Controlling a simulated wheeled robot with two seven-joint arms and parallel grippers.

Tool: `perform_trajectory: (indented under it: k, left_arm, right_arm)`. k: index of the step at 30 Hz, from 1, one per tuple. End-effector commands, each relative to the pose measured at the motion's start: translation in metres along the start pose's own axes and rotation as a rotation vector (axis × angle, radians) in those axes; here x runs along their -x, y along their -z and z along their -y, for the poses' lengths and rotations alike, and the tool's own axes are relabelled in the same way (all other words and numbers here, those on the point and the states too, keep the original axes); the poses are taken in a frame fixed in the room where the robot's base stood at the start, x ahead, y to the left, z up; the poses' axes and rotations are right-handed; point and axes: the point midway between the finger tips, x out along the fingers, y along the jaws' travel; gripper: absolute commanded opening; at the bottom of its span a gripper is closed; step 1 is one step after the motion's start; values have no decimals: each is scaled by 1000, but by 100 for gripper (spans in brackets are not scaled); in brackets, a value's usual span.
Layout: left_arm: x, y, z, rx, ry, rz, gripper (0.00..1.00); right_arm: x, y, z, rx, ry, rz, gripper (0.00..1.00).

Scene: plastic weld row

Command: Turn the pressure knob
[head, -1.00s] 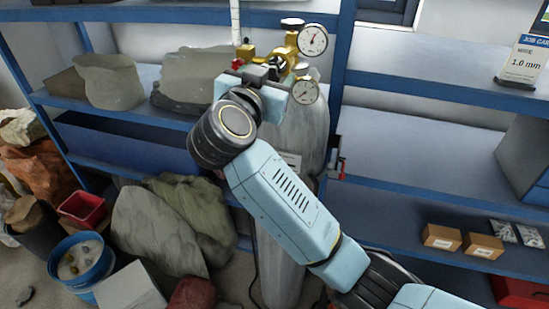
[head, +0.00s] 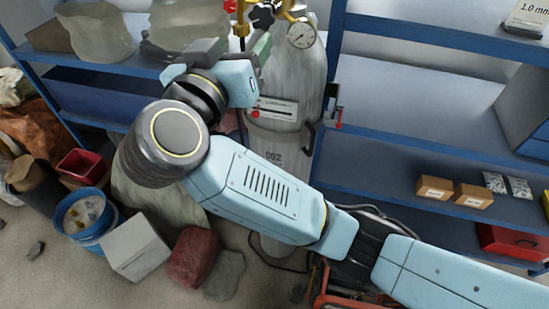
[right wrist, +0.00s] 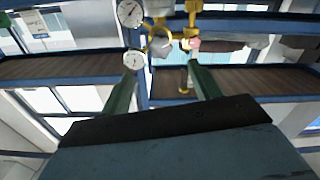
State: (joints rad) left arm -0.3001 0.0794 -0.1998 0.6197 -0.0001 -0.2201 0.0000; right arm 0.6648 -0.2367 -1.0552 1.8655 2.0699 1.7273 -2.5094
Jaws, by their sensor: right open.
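A dark lobed knob (head: 262,16) sits on the brass regulator (head: 283,12) at the top of the head view; I take it as the pressure knob. A round white gauge (head: 301,36) is at its right. My right gripper (head: 236,48) is open and empty, just below the knob and apart from it, partly hidden by my wrist. In the right wrist view, the green fingers stand wide apart (right wrist: 163,74), with brass fittings (right wrist: 160,42) and a small pink-red part (right wrist: 194,43) beyond them. Two gauges (right wrist: 133,60) show beside the left finger. My left gripper is not in view.
The grey CO2 cylinder (head: 285,125) stands behind my right arm, between blue shelves (head: 400,130). Wrapped shapes (head: 95,35) stand on the left shelf. A blue bucket (head: 72,222), white box (head: 135,245) and red lump (head: 192,258) lie on the floor below.

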Motion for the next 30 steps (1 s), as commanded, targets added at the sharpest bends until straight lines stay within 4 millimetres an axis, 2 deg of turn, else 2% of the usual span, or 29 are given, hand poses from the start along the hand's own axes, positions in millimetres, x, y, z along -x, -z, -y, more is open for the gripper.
perform_trajectory:
  k: [2,15,30]
  left_arm:
    - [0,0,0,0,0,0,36]
    - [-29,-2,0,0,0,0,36]
    - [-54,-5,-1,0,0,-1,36]
  right_arm:
    - [17,0,0,-3,3,3,63]
    - [-40,-71,-6,-141,-159,-194,63]
    - [-75,-162,4,-137,-111,-376,63]
